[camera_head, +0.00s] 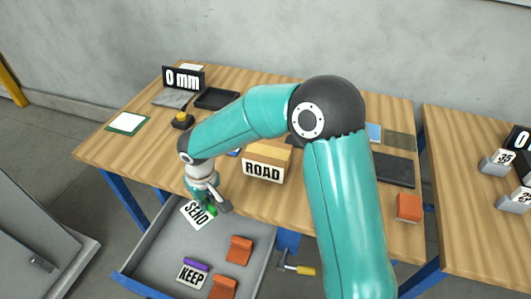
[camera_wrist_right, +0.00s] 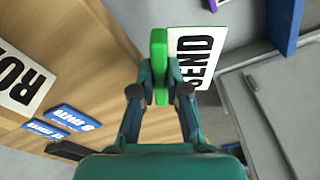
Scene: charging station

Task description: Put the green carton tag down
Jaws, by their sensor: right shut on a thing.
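The green carton tag (camera_head: 194,214) has a white card reading SEND and a green part. In the head view it hangs at the table's front edge, over the back left of the open grey drawer (camera_head: 150,262). My right gripper (camera_head: 213,207) is shut on it. In the right wrist view the green part (camera_wrist_right: 159,55) stands between the two fingers (camera_wrist_right: 157,88), with the white SEND card (camera_wrist_right: 194,62) beside it. I cannot tell whether the tag touches anything below. My left gripper is not in view.
A KEEP tag (camera_head: 191,277) with a purple part and orange pieces (camera_head: 239,250) lie in the drawer. A yellow-handled tool (camera_head: 303,270) is right of the drawer. The drawer's left part is bare.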

